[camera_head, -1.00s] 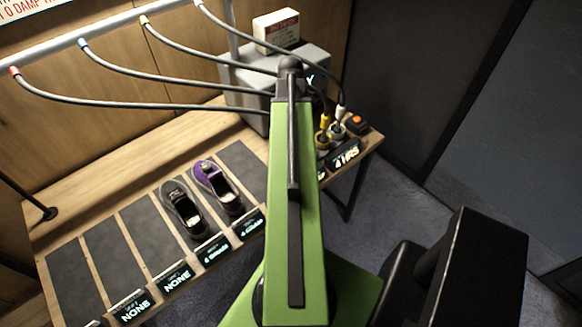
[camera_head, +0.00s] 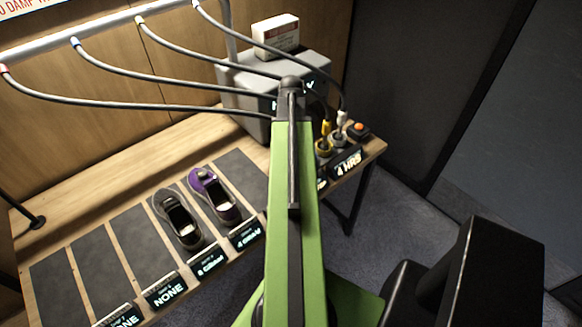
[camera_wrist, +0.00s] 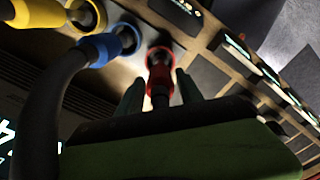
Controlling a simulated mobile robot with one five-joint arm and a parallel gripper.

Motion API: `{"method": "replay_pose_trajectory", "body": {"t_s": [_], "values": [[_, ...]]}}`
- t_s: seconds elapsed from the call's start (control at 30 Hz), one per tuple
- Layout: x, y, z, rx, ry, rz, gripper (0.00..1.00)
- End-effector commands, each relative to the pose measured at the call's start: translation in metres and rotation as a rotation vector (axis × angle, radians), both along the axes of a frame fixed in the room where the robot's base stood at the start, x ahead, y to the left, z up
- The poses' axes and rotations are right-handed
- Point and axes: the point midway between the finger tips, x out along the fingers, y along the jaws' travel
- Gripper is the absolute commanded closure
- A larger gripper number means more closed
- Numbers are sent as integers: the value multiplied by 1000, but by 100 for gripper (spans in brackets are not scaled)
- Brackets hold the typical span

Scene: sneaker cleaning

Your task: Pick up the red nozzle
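The red nozzle (camera_wrist: 160,77) stands in its holder on the bench in the wrist view, with its hose end toward me. My gripper (camera_wrist: 160,88) has one dark green finger on each side of it. The fingers are apart, and I see no clear grip on the nozzle. In the head view my green arm hides the red nozzle and my gripper.
In the wrist view a blue nozzle (camera_wrist: 98,50) and a yellow nozzle (camera_wrist: 78,12) stand in holders to the left. In the head view a grey box (camera_head: 245,95) stands behind my arm, and two sneakers (camera_head: 180,218) (camera_head: 215,195) lie on dark mats.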

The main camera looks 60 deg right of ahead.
Motion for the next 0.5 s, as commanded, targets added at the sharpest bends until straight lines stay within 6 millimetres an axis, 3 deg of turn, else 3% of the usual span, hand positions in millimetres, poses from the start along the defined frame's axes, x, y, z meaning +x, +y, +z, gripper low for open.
{"method": "replay_pose_trajectory", "body": {"t_s": [0.03,0.3,0.5], "values": [[0,0,0,0,0,0,64],[0,0,0,0,0,0,100],[0,0,0,0,0,0,100]]}}
